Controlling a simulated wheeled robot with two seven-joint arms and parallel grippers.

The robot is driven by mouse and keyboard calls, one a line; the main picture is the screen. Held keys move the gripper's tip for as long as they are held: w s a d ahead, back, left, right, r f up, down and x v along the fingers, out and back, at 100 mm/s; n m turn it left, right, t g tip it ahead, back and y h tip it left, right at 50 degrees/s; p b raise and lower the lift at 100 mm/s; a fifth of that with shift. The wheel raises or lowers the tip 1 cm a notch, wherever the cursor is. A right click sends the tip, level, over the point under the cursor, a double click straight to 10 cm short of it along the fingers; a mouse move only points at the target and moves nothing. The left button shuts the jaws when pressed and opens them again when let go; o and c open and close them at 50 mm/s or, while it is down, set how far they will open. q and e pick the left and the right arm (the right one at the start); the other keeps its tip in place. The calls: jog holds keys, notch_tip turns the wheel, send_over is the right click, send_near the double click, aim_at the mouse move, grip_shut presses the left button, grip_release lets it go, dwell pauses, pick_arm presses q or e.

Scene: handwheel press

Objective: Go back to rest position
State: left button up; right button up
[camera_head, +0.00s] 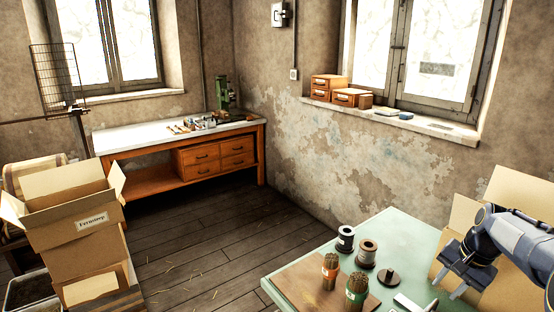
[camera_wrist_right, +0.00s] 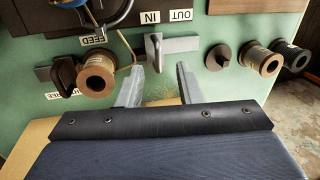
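My right gripper (camera_head: 448,286) is at the lower right of the head view, over the right side of the green table (camera_head: 400,232) and in front of an open cardboard box (camera_head: 455,222). In the right wrist view its two grey fingers (camera_wrist_right: 160,72) stand apart with nothing held between them. A small metal piece (camera_wrist_right: 154,50) on the table shows beyond the fingertips, beside the IN label (camera_wrist_right: 151,17). My left gripper is in neither view.
On the table stand spools (camera_head: 366,253), a dark knobbed disc (camera_head: 388,278) and bundles of sticks (camera_head: 356,290) on a brown board. Cardboard boxes (camera_head: 80,225) are stacked at left. A workbench (camera_head: 150,137) with a green machine (camera_head: 223,93) stands at the back. The floor between is open.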

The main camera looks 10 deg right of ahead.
jog(key=s+a+r+n+t+y, duration=0.1)
jog(key=s+a+r+n, duration=0.2)
jog(key=s+a, duration=0.35)
jog(key=s+a+r+n+t+y, duration=0.1)
jog(key=s+a+r+n, duration=0.15)
jog(key=a, duration=0.75)
jog(key=s+a+f+n, duration=0.1)
jog(key=s+a+n, duration=0.1)
jog(key=s+a, duration=0.3)
jog(key=s+a+f+n+t, duration=0.1)
jog(key=s+a+f+n, duration=0.1)
jog(key=s+a, duration=0.4)
jog(key=shift+s+f+n+y, duration=0.25)
jog(key=shift+f+n+y, duration=0.05)
jog(key=shift+n, duration=0.15)
jog(key=shift+t, duration=0.3)
